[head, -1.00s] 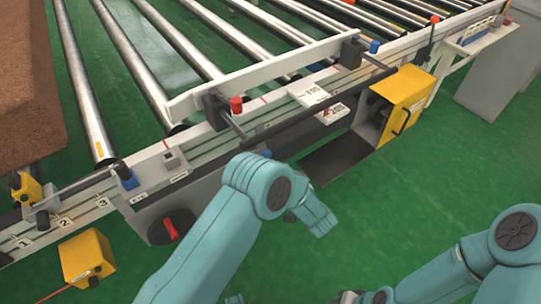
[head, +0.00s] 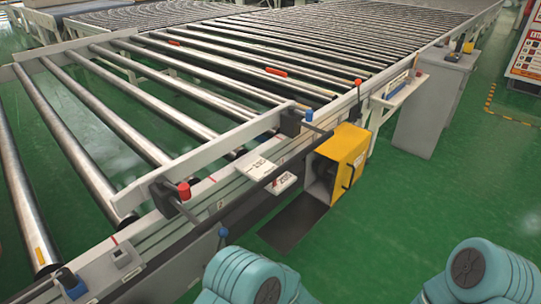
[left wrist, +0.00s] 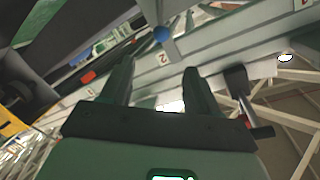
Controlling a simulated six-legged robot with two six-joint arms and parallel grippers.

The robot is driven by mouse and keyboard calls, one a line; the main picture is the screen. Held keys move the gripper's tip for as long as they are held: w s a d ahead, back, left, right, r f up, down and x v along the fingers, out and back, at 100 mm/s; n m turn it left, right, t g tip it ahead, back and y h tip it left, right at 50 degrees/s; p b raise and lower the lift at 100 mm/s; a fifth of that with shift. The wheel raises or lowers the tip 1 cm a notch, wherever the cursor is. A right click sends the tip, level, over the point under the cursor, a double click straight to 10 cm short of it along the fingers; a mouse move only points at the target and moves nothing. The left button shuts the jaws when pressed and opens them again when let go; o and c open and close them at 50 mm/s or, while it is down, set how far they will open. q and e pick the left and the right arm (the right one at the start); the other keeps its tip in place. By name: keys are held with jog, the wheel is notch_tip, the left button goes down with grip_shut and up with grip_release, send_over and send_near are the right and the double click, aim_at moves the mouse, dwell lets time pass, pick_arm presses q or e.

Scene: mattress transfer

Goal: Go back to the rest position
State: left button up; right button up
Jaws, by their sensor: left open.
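My left gripper (left wrist: 158,78) shows in the left wrist view with its two dark fingers spread apart and nothing between them. Beyond the fingers is the grey side rail of the conveyor (left wrist: 215,50), with a blue knob (left wrist: 161,34) and number labels. I cannot tell how far the fingers are from the rail. In the head view only rounded teal links of my arms show along the bottom edge. Neither gripper shows there. My right gripper is in no current view.
A roller conveyor (head: 115,121) fills the left and middle. A yellow box (head: 342,158) and a white label block (head: 256,169) sit along its near rail. A grey cabinet (head: 433,108) and a sign board (head: 534,55) stand at the right. Green floor (head: 400,215) is clear at the right.

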pick_arm(q)
jog(key=a+f+n+g+y, duration=0.1)
jog(key=a+n+g+y, duration=0.15)
jog(key=a, duration=1.05)
jog(key=s+a+f+m+h, duration=0.2)
jog(key=a+f+h, duration=0.4)
jog(key=s+d+f+g+h, duration=0.35)
jog(key=s+d+h, duration=0.3)
jog(key=s, duration=0.45)
jog(key=s+d+f+g+h, duration=0.3)
jog(key=s+d+g+h, duration=0.2)
jog(key=s+d, duration=0.45)
jog(key=s+d+r+p+v, duration=0.1)
jog(key=d+p+v, duration=0.2)
jog(key=p+v, duration=1.1)
jog(key=shift+s+r+p, duration=0.2)
jog(key=shift+r+p, duration=0.1)
jog(key=shift+p, duration=0.3)
